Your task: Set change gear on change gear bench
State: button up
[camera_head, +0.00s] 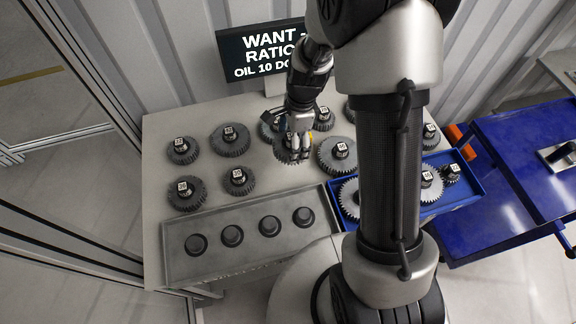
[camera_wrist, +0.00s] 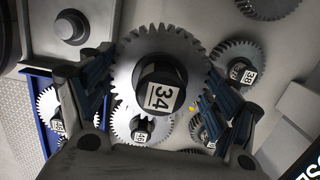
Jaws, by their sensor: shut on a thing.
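My gripper (camera_head: 298,138) is shut on a grey toothed change gear (camera_head: 287,156) above the bench. In the wrist view the gear (camera_wrist: 188,48) sits between the fingers of my gripper (camera_wrist: 160,95), and its dark hub carries a label reading 34. The change gear bench (camera_head: 160,140) is a light grey table. In the head view my gripper and arm partly hide the held gear and the gears behind it. I cannot tell whether the held gear touches the bench.
Several other labelled gears, such as one at the left (camera_head: 183,150) and a larger one (camera_head: 337,155), stand close around my gripper. A grey tray (camera_head: 180,266) with several dark round posts lies in front. A blue tray (camera_head: 470,187) holds gears beside a blue cart (camera_head: 515,190). A sign (camera_head: 262,50) stands behind.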

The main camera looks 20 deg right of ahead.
notch_tip(320, 180, down, 13)
jog(key=b, duration=0.3)
jog(key=shift+a+r, duration=0.1)
jog(key=shift+r, duration=0.1)
jog(key=shift+f, duration=0.2)
jog(key=o, duration=1.6)
jog(key=shift+o, duration=0.2)
